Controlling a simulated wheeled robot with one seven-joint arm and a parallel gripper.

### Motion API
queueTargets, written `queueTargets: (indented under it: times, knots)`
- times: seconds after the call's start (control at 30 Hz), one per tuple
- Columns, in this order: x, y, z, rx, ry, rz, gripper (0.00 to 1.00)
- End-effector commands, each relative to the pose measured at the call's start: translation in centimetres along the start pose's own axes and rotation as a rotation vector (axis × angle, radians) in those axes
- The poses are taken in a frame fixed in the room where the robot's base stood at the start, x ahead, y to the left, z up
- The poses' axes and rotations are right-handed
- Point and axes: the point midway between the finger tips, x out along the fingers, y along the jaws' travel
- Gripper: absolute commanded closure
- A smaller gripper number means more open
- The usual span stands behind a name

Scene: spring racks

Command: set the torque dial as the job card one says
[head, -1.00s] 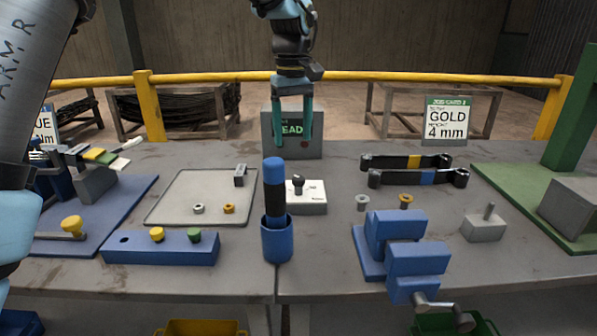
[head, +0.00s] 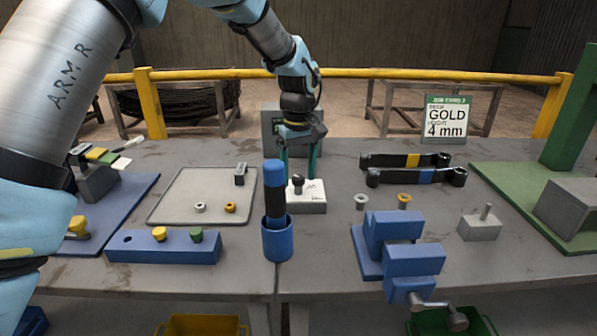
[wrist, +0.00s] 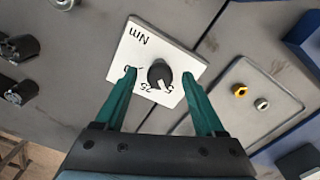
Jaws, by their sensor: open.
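The torque dial is a white plate (head: 313,197) with a black knob (head: 297,184) at the middle of the bench. In the wrist view the plate (wrist: 138,48) bears "Nm" and several numbers, among them 25 and 5; another is partly covered by a finger. The knob (wrist: 160,73) has a pale mark toward the 25 and 5 side; its exact setting is hard to read. My gripper (head: 299,168) is open, with its two green fingers over the plate on either side of the knob. Whether they touch it cannot be told. Job card one is hidden behind my arm.
A card reading GOLD 4 mm (head: 446,116) stands at the back right. A blue cup (head: 277,242) with a blue-and-black tool stands in front of the dial. A grey tray (head: 175,215) lies left, a blue vise (head: 412,258) right. A grey box stands behind the gripper.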

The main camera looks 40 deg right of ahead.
Motion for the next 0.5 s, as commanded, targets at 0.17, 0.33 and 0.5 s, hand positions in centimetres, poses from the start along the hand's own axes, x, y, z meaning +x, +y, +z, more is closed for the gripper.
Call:
queueTargets:
  times: [0.17,0.33,0.5]
  knots:
    - [0.01,-0.01,0.0,0.0,0.0,0.0,0.32]
    - [-0.01,-0.01,0.0,0.0,0.0,0.0,0.51]
    - [-0.02,-0.01,0.0,0.0,-0.001,0.0,0.7]
